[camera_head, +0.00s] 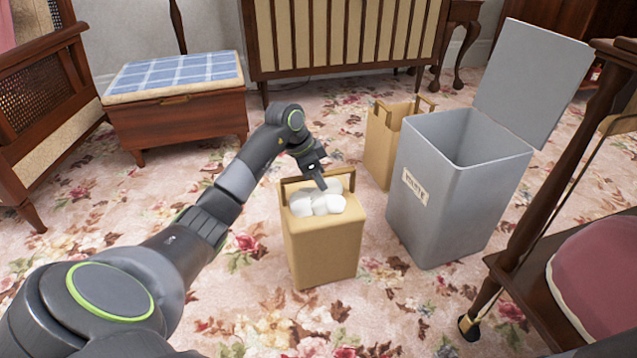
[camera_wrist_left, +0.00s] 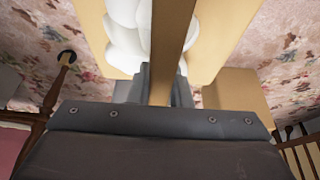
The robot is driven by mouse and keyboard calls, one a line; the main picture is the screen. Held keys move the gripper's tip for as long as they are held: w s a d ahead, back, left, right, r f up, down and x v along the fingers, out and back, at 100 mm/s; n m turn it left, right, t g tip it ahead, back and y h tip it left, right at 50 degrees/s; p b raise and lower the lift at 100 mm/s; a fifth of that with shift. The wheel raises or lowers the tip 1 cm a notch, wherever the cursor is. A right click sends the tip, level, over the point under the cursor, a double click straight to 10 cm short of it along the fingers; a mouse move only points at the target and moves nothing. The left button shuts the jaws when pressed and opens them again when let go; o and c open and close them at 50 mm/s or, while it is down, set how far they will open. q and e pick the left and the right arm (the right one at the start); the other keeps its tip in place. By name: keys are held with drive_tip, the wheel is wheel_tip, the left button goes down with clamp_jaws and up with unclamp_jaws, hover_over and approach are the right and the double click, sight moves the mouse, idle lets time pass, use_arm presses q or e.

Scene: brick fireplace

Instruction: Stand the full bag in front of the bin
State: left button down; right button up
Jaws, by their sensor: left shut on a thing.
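The full bag (camera_head: 323,252) is a tan bag with rounded white contents showing at its open top. It is upright on or just above the carpet, left of the grey bin (camera_head: 445,205); I cannot tell if its base touches. The bin stands with its lid open and a small label on its front. My left gripper (camera_head: 321,182) is shut on the bag's handle. The left wrist view shows the handle (camera_wrist_left: 172,45) running between the fingers (camera_wrist_left: 158,85), with the white contents (camera_wrist_left: 125,35) beside it. My right gripper is in neither view.
A second tan bag (camera_head: 381,148) stands behind the bin's left side. A wooden stool with a blue checked top (camera_head: 180,72) is at the back left. A chair with a pink seat (camera_head: 598,275) is at the right. Flowered carpet (camera_head: 400,310) is clear in front of the bin.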

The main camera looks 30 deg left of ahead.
use_arm(q)
drive_tip(key=shift+r, duration=0.1)
drive_tip(key=c, duration=1.3)
unclamp_jaws()
drive_tip(key=shift+c, duration=0.2)
